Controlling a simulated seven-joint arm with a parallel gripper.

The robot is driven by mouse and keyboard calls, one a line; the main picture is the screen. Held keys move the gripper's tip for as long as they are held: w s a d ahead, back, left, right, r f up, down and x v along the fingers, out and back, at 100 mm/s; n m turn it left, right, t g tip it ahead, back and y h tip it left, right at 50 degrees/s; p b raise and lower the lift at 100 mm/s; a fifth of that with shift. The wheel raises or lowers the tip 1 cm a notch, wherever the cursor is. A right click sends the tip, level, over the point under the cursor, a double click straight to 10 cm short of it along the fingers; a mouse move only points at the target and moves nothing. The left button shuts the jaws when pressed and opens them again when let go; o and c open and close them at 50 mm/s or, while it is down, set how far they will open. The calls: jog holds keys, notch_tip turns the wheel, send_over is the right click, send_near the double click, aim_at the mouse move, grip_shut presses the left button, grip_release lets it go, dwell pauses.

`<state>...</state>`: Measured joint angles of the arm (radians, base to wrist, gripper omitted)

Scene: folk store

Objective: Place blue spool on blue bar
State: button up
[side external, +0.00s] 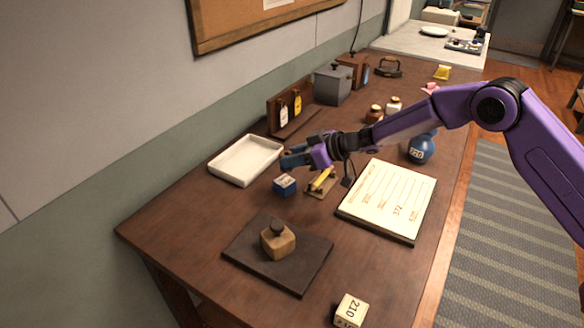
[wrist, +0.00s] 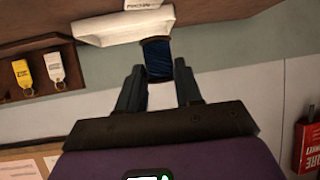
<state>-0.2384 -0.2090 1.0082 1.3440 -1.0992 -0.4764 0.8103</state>
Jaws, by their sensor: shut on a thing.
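A blue spool (wrist: 158,62) with dark blue winding and brown ends shows in the wrist view between the fingers of my gripper (wrist: 158,88). The fingers are shut on its sides. In the side view my gripper (side external: 292,159) is above the table near the white tray, and I cannot clearly tell the spool from the bluish fingers. A small blue block (side external: 285,186) with a pale label on top sits on the table just below and in front of the gripper. I cannot tell for sure whether it is the blue bar.
A white tray (side external: 245,160) lies left of the gripper. A yellow object (side external: 322,180) on a tan base and a printed board (side external: 388,200) lie to the right. A dark mat (side external: 305,262) with a wooden block (side external: 278,240) is in front. A tag rack (side external: 290,112) stands behind.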

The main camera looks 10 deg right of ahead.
jog(key=shift+w+a+f, duration=0.1)
jog(key=shift+w+f, duration=0.15)
jog(key=shift+f, duration=0.15)
jog(key=shift+w+a+f, duration=0.1)
jog(key=shift+w+f, duration=0.05)
jog(key=shift+f, duration=1.55)
jog(key=shift+f, duration=0.1)
jog(key=o, duration=1)
jog(key=shift+s+d+r, duration=0.2)
jog(key=shift+d+r, duration=0.2)
jog(key=v, duration=1.1)
